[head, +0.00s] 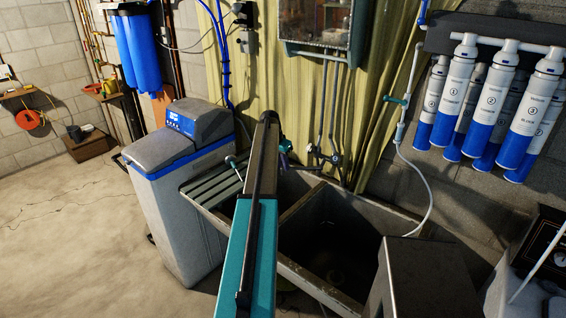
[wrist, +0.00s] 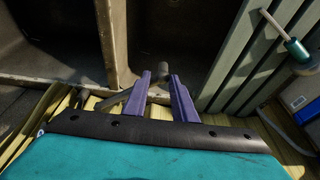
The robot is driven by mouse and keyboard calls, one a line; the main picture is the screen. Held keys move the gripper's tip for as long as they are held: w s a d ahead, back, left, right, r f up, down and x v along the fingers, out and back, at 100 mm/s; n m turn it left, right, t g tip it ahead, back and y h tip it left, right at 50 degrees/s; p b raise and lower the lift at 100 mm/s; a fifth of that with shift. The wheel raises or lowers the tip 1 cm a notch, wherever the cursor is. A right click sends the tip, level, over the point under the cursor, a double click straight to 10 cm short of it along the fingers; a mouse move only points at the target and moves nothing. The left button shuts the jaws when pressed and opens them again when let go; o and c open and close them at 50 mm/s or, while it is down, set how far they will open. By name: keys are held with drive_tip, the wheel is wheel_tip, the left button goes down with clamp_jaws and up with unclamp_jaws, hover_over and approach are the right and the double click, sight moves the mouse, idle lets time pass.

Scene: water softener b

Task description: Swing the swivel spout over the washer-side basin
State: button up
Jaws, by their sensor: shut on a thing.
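My gripper (wrist: 160,90), with purple fingers, is shut on the grey swivel spout (wrist: 162,70), whose round end shows between the fingertips. In the wrist view this end lies just on the drainboard side of the divider (wrist: 115,45), over the edge of the left basin (wrist: 185,40). In the head view my gripper (head: 285,153) is at the back of the sink, partly behind my teal arm, and the spout cannot be made out. The right basin (head: 335,250) is dark and open. The left basin is mostly hidden by my arm there.
A slatted drainboard (head: 215,185) is left of the basins, beside the water softener (head: 175,190). Taps and pipes (head: 325,155) stand behind the sink. A grey box (head: 420,278) stands at the right basin's front corner. A brush-like tool (wrist: 295,45) lies at the drainboard.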

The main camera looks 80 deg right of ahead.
drive_tip(key=shift+o, duration=0.2)
drive_tip(key=shift+s+a+f, duration=0.2)
drive_tip(key=shift+a+f, duration=0.25)
drive_tip(key=shift+s+a+f, duration=0.2)
drive_tip(key=shift+a+f, duration=0.2)
drive_tip(key=shift+a, duration=0.05)
drive_tip(key=shift+s+a+f, duration=0.1)
drive_tip(key=shift+s+f, duration=0.05)
drive_tip(key=shift+c, duration=0.3)
drive_tip(key=shift+s+a+r, duration=0.2)
drive_tip(key=shift+s+a, duration=0.05)
drive_tip(key=shift+a, duration=0.3)
drive_tip(key=shift+s+a+r, duration=0.2)
drive_tip(key=shift+s+a, duration=0.05)
drive_tip(key=shift+a, duration=0.25)
drive_tip(key=shift+s+a, duration=0.6)
drive_tip(key=shift+a, duration=0.3)
drive_tip(key=shift+s+a, duration=0.6)
drive_tip(key=shift+a, duration=0.3)
drive_tip(key=shift+c, duration=0.4)
drive_tip(key=shift+s+a, duration=0.15)
drive_tip(key=shift+a, duration=0.15)
drive_tip(key=shift+c, duration=0.2)
drive_tip(key=shift+a, duration=0.1)
